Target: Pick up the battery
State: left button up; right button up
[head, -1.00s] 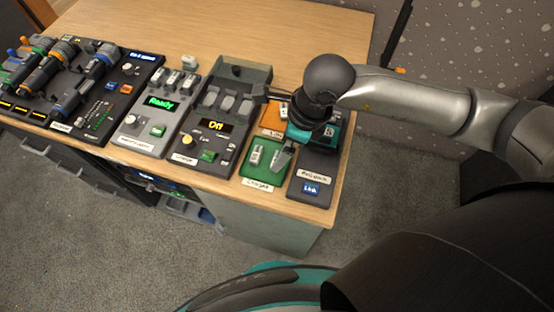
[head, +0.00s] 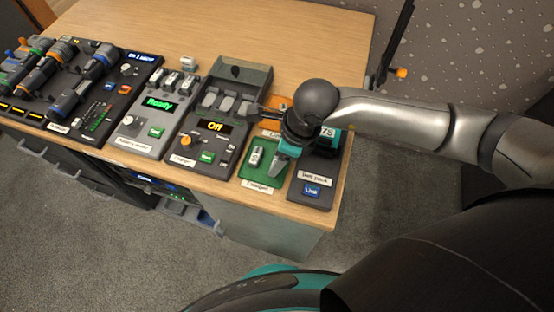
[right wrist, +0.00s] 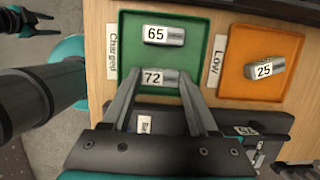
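A grey battery labelled 72 (right wrist: 154,77) lies at the near edge of the green "Charged" tray (right wrist: 195,48), which also shows in the head view (head: 250,172). My right gripper (right wrist: 160,76) is open, with one finger at each side of this battery. I cannot tell whether the fingers touch it. A battery labelled 65 (right wrist: 164,36) lies in the same tray, beyond the fingers; it shows in the head view (head: 256,157). A battery labelled 25 (right wrist: 264,68) lies tilted in the orange "Low" tray (right wrist: 270,38).
The dark belt pack unit (head: 315,170) stands right beside the green tray. A console with faders (head: 95,85) is at far left. The table's back (head: 240,30) is clear.

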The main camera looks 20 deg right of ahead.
jog(key=c, duration=0.8)
jog(key=shift+r, duration=0.1)
